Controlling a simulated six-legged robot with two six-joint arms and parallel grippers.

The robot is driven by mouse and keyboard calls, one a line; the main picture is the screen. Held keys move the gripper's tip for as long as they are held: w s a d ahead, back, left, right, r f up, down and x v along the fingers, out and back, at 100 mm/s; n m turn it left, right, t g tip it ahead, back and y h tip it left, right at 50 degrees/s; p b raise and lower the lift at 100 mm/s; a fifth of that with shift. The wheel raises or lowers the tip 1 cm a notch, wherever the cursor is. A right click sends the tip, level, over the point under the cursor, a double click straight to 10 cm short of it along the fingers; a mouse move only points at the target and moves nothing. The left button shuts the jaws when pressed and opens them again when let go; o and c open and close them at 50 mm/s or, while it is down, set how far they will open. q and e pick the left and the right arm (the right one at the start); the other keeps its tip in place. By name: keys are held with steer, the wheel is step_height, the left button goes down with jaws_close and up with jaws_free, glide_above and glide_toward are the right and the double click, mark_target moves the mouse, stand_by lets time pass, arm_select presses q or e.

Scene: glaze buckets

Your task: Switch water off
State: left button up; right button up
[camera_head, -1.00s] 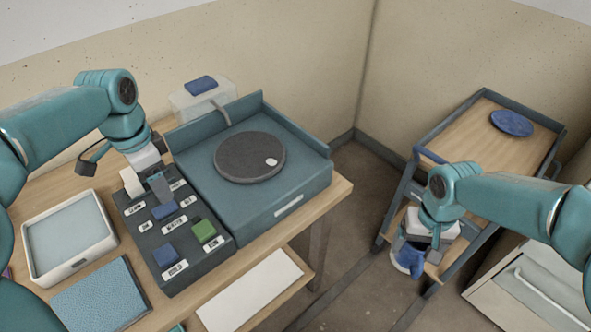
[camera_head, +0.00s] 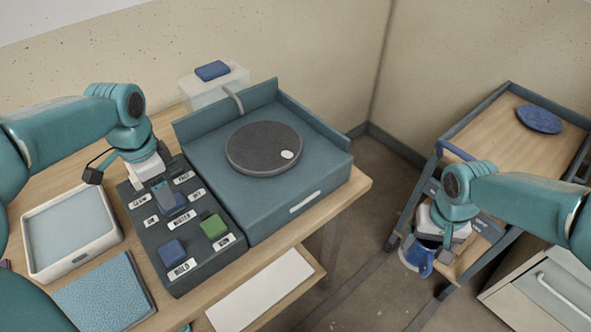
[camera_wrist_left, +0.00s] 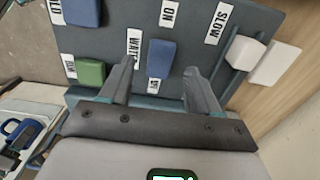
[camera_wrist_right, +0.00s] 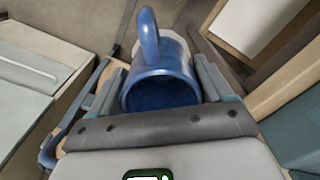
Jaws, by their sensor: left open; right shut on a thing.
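The dark control panel (camera_head: 205,262) lies on the wooden table. Its blue WATER switch (camera_head: 174,206) sits between the ON and OFF labels. In the left wrist view the switch (camera_wrist_left: 160,58) shows nearer the OFF label (camera_wrist_left: 153,86) than the ON label (camera_wrist_left: 168,14). My left gripper (camera_head: 163,188) is open over the panel. In its wrist view, the open fingers (camera_wrist_left: 158,85) lie on either side of the switch's OFF end; contact cannot be told. My right gripper (camera_head: 440,247) is shut on a blue and white mug (camera_head: 416,260), also in the right wrist view (camera_wrist_right: 160,85).
A green block (camera_head: 213,225) and a blue block (camera_head: 172,249) sit near the switch on the panel. A pottery wheel (camera_head: 263,148) stands right of it, with a clear box (camera_head: 212,88) behind. A white tray (camera_head: 72,232) is left. A cart (camera_head: 515,125) stands right.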

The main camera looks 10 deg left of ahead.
arm_select(q)
step_height(320, 180, down, 4)
steer(key=shift+a+r, duration=0.1)
arm_select(e)
steer(key=shift+w+f, duration=0.1)
steer(key=shift+f, duration=0.1)
arm_select(q)
steer(key=shift+r, duration=0.1)
steer(key=shift+c, duration=0.3)
